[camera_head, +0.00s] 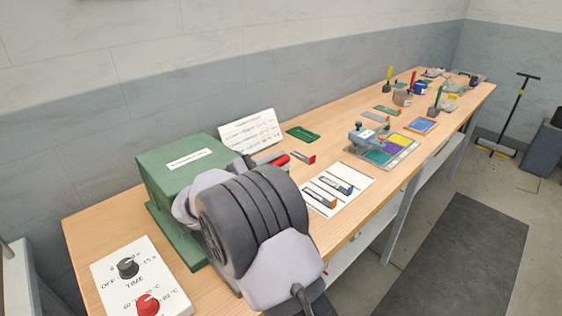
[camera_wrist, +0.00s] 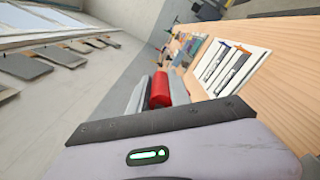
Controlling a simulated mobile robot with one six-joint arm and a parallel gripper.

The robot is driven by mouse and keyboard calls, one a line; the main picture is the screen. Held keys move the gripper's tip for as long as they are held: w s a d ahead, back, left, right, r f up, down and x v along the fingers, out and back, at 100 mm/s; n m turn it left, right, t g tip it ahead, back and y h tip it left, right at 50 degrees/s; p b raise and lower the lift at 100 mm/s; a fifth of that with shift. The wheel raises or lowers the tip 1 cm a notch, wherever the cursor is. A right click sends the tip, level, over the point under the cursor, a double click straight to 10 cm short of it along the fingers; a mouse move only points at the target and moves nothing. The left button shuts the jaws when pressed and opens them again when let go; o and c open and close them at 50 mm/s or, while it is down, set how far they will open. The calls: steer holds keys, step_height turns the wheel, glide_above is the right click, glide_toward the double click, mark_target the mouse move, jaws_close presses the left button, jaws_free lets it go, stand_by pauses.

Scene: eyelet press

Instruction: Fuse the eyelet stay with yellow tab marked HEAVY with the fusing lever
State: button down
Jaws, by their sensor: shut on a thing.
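My gripper (camera_wrist: 162,82) is shut on a red cylindrical grip, the handle of the fusing lever (camera_wrist: 160,92), which shows between its two fingers in the wrist view. In the head view, part of the red lever handle (camera_head: 281,161) shows beside the green press (camera_head: 172,163); my arm hides the rest of it and most of my gripper. Two stays lie on a white card, one with an orange tab (camera_head: 322,200) and one with a blue tab (camera_head: 341,187). I see no yellow-tabbed stay clearly, and no HEAVY marking is readable.
A control panel (camera_head: 118,270) with a black TIME dial and a red temperature dial sits at the front left. A placard (camera_head: 250,132) stands behind the press. A small clamp device with coloured pads (camera_head: 384,150) stands farther along the bench, before several tools and pots.

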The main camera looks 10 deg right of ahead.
steer(key=shift+f+m+b, duration=0.3)
steer(key=shift+f, duration=0.2)
steer(key=shift+s+f, duration=0.1)
steer(key=c, duration=1.2)
jaws_free()
steer(key=shift+f, duration=0.1)
steer(key=shift+s+a, duration=0.15)
steer(key=shift+a, duration=0.25)
steer(key=p+v, duration=0.5)
steer(key=v, duration=1.1)
steer(key=shift+s+a, duration=0.2)
steer(key=shift+s, duration=0.05)
